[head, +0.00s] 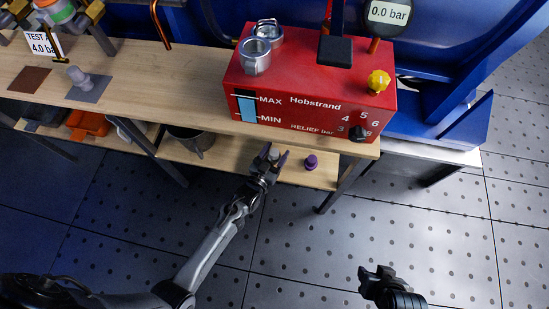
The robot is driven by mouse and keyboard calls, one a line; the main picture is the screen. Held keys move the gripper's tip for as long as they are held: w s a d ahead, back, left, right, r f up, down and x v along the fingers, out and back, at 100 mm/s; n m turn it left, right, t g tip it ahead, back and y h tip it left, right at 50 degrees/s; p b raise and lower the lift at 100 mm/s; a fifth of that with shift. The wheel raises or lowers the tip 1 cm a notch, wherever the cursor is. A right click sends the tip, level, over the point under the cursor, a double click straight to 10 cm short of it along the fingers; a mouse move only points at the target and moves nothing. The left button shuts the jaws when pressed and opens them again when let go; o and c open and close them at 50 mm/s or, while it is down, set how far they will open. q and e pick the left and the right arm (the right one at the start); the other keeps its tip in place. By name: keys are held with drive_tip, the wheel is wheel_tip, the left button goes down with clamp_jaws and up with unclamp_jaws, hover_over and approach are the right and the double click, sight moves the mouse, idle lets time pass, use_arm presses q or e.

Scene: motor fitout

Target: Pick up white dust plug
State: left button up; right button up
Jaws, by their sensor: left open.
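A small whitish piece, which looks like the white dust plug (275,153), stands on the lower wooden shelf under the red box. My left gripper (273,157) is open at that shelf, with its fingertips on either side of the whitish piece. The fingers hide part of it, and I cannot tell whether they touch it. A purple plug (311,161) stands on the same shelf just to the right. My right gripper (375,279) is over the floor at the lower right, far from the shelf; its jaw state is unclear.
The red Hobstrand box (300,90) stands on the wooden bench top (150,90) above the shelf. A pale grey plug (77,74) sits on a grey mat (90,90) at left. A dark pot (190,141) and an orange item (88,124) are below the bench. The floor in front is clear.

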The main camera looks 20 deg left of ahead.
use_arm(q)
drive_tip(key=shift+w, duration=0.7)
drive_tip(key=shift+s, duration=0.1)
drive_tip(key=shift+c, duration=0.3)
drive_tip(key=c, duration=1)
